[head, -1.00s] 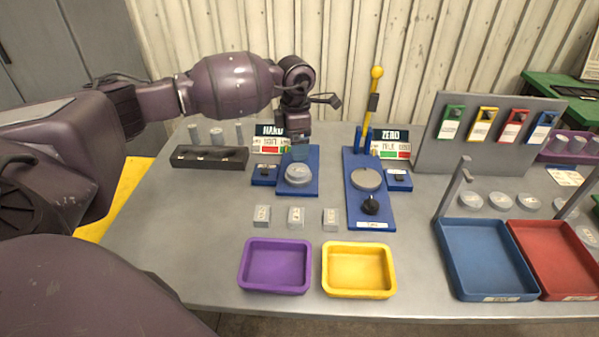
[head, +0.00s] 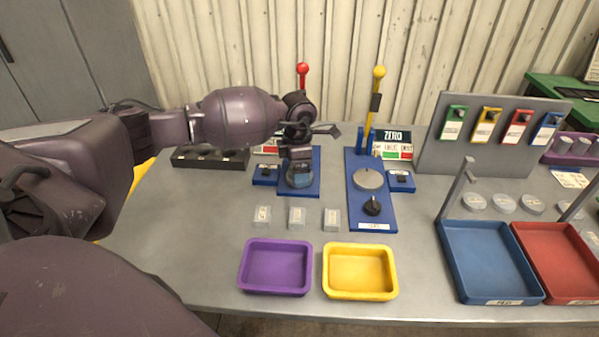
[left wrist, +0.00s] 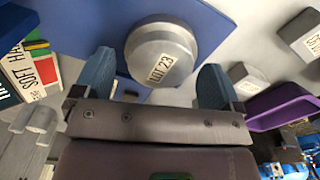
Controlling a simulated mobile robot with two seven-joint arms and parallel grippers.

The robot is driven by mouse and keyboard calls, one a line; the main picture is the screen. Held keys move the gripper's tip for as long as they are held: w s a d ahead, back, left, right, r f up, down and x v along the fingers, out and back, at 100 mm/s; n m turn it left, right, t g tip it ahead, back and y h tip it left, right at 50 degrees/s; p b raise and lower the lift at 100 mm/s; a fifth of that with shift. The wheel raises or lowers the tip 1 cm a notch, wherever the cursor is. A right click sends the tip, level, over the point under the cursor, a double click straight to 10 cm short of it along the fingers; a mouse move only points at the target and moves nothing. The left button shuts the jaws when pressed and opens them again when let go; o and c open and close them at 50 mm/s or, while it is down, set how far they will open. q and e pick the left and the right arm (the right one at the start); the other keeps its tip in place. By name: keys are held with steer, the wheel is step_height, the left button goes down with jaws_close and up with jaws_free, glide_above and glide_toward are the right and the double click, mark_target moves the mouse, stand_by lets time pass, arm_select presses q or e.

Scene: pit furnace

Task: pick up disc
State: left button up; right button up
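A grey metal disc (left wrist: 162,52) with a printed label lies on the left blue test stand (head: 313,185). My left gripper (head: 300,177) hangs over it, pointing down, and hides most of the disc in the head view. In the left wrist view, the two blue fingers of my left gripper (left wrist: 157,85) are spread apart on either side of the disc's near edge. I see gaps between the fingers and the disc, and nothing is held. My right gripper is not in view.
A red-knobbed lever (head: 303,70) rises behind my left gripper. The right blue stand (head: 382,210) has a yellow-knobbed lever (head: 379,73). Three small blocks (head: 297,217) sit in front, before a purple tray (head: 274,289) and a yellow tray (head: 360,293).

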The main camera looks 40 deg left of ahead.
arm_select(q)
steer(key=shift+r, duration=0.1)
steer(key=c, duration=1.2)
